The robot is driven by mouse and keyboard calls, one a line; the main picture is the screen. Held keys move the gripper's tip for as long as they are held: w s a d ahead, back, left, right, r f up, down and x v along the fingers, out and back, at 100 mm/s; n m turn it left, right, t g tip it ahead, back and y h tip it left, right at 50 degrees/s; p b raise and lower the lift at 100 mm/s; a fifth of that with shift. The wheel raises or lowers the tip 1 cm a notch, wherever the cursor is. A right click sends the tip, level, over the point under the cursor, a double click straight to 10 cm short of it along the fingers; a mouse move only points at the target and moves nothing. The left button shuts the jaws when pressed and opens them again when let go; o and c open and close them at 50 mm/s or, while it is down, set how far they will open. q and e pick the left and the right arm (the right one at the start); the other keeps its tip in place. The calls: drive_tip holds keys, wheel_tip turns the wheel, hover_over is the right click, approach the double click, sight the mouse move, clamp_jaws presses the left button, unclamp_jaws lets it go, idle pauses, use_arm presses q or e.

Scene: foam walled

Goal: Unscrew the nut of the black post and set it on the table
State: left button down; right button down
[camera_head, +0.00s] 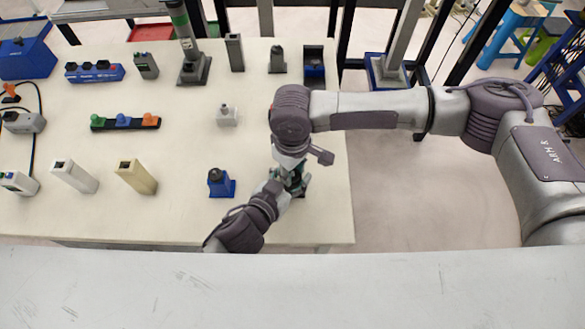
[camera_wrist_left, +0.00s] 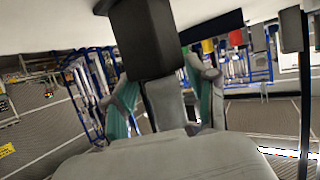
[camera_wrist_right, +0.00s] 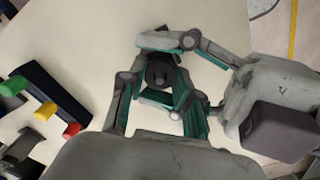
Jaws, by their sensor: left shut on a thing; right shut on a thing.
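The black post is mostly hidden by both grippers at the table's front right. Its dark body (camera_wrist_left: 145,40) shows upside down in the left wrist view, and its dark round top (camera_wrist_right: 157,75) shows in the right wrist view. My left gripper (camera_head: 279,189) comes in from the lower left and is shut on the post from the side. Its fingers also show in the left wrist view (camera_wrist_left: 165,92). My right gripper (camera_head: 292,178) points down from above and is shut on the round top, where the nut sits. Nut and post cannot be told apart clearly.
A blue-based black part (camera_head: 221,184) stands just left of the grippers. A grey block (camera_head: 227,116) and a rack with coloured knobs (camera_head: 124,122) stand further left. The table's right edge is close.

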drive_tip(key=n, duration=0.9)
drive_tip(key=shift+n, duration=0.3)
drive_tip(key=c, duration=0.8)
unclamp_jaws()
drive_tip(key=shift+r, duration=0.15)
